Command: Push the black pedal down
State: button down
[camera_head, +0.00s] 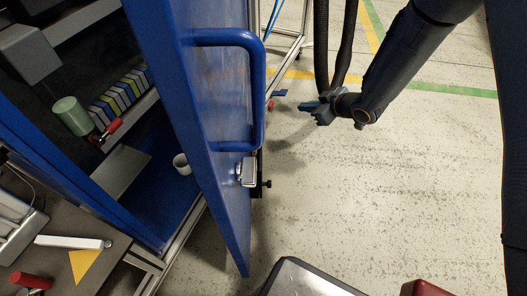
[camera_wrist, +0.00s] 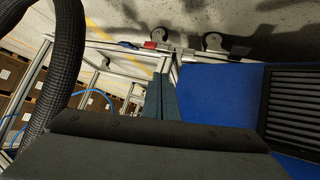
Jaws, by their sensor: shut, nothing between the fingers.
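My gripper (camera_head: 312,108) is shut and empty, above the floor to the right of the blue cabinet door. Its closed fingers also show in the wrist view (camera_wrist: 161,98). A small black part (camera_head: 266,184) sticks out low behind the door's edge in the head view, below and left of my gripper and apart from it. I cannot tell whether it is the black pedal, as the door hides what lies behind it. A red piece (camera_wrist: 150,45) and a flat blue piece (camera_wrist: 128,44) lie low by the frame, beyond the fingertips in the wrist view.
The blue door (camera_head: 205,110) with its handle (camera_head: 258,90) stands open left of my arm. The cabinet holds a white cup (camera_head: 182,164) and a green cylinder (camera_head: 70,115). A metal frame (camera_head: 285,45) stands behind. The floor (camera_head: 370,190) to the right is clear.

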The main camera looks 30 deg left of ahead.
jog(key=s+f+n+g+y, duration=0.3)
jog(key=s+f+g+y, duration=0.25)
jog(key=s+f, duration=0.7)
jog(key=w+f+b+x, duration=0.1)
jog(key=b+x, duration=0.3)
jog(key=x, duration=0.5)
jog(key=shift+s+a, duration=0.25)
jog(key=shift+s, duration=0.1)
jog(key=shift+s+b, duration=0.1)
jog(key=shift+b, duration=0.2)
